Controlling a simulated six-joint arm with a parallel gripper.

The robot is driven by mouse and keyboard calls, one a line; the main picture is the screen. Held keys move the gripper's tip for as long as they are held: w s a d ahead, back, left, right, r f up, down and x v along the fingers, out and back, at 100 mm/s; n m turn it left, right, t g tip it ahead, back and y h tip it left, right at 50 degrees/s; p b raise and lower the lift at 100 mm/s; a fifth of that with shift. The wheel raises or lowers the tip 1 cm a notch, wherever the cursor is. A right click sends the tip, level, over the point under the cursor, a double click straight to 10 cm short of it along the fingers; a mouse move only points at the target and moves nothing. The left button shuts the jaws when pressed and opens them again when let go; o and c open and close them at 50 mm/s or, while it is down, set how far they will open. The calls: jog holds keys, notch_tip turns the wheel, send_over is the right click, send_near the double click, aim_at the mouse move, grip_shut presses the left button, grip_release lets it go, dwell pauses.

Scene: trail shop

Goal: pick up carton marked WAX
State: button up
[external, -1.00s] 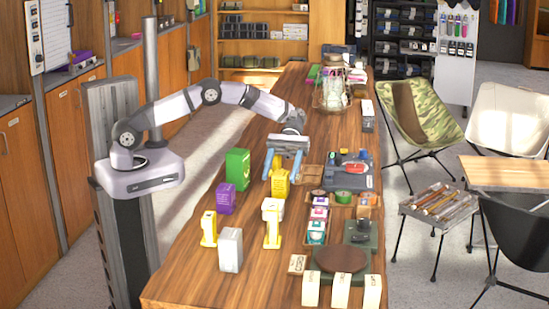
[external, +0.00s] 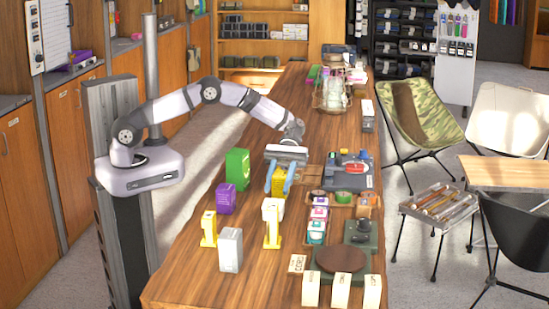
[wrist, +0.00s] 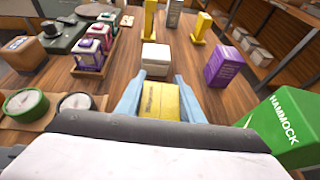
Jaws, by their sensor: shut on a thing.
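A yellow carton (external: 279,182) stands on the wooden counter; its marking is too small to read in the external view. In the wrist view the yellow carton (wrist: 158,103) sits between my blue fingers, and its print is not legible. My gripper (external: 278,191) points down with its fingers on either side of the carton, shut on it. The fingers also show in the wrist view (wrist: 160,106). The carton appears to be still at counter level; its underside is hidden.
A green HAMMOCK carton (wrist: 283,128) and a purple carton (wrist: 224,63) stand close by. A white block (wrist: 155,59) is just ahead in the wrist view. A tray of small jars (external: 318,215) lies to the right. A grey box (external: 230,250) and yellow stands (external: 209,229) stand nearer the front.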

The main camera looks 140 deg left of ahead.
notch_tip(320, 180, up, 10)
dwell(0.7)
